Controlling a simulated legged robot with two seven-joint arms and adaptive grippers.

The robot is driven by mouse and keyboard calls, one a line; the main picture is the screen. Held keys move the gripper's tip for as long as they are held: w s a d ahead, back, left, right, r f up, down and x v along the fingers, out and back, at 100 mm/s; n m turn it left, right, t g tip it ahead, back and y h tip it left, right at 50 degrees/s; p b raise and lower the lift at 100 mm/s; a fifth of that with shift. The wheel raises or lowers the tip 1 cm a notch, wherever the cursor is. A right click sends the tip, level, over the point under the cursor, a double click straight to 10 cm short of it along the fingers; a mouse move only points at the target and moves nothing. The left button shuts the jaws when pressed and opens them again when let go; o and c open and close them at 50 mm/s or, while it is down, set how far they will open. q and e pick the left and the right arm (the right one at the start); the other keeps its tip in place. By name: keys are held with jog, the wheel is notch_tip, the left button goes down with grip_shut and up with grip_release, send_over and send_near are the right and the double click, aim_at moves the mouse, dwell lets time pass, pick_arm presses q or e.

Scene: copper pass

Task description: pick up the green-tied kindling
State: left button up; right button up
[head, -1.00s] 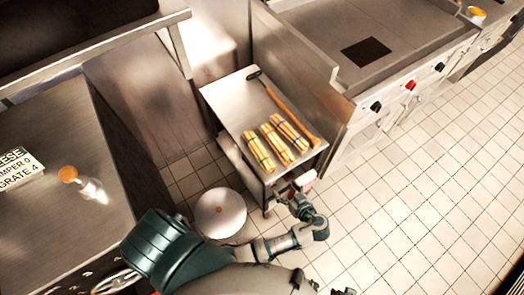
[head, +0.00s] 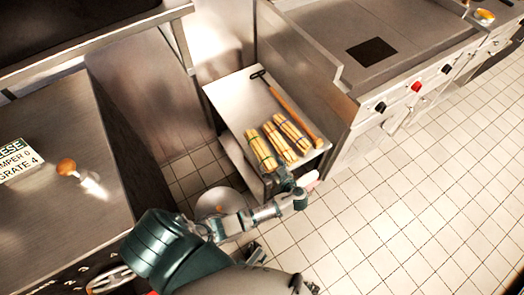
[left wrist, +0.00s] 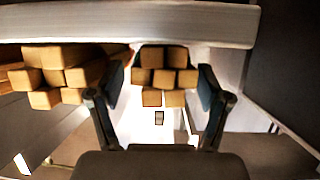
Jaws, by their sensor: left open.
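Three kindling bundles lie side by side on a small steel table (head: 232,92): a left bundle (head: 262,149), a middle one (head: 279,141) and a right one (head: 292,132). My left gripper (head: 284,180) is at the near ends of the bundles, by the left one. In the left wrist view its open fingers (left wrist: 160,88) stand on either side of one bundle's stick ends (left wrist: 165,76), with gaps. The bands are hidden there. My right gripper is not in view.
A long-handled tool (head: 287,103) lies behind the bundles on the table. The griddle unit (head: 320,40) stands close on the right. Another bundle (left wrist: 62,75) is close beside the fingers in the left wrist view. A round white object (head: 212,200) is on the floor below.

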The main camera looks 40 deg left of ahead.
pick_arm(q)
jog(key=shift+x, duration=1.1)
jog(key=shift+a+f, duration=0.15)
jog(key=shift+a, duration=0.25)
jog(key=c, duration=0.8)
jog(key=shift+d, duration=0.25)
jog(key=shift+c, duration=1.2)
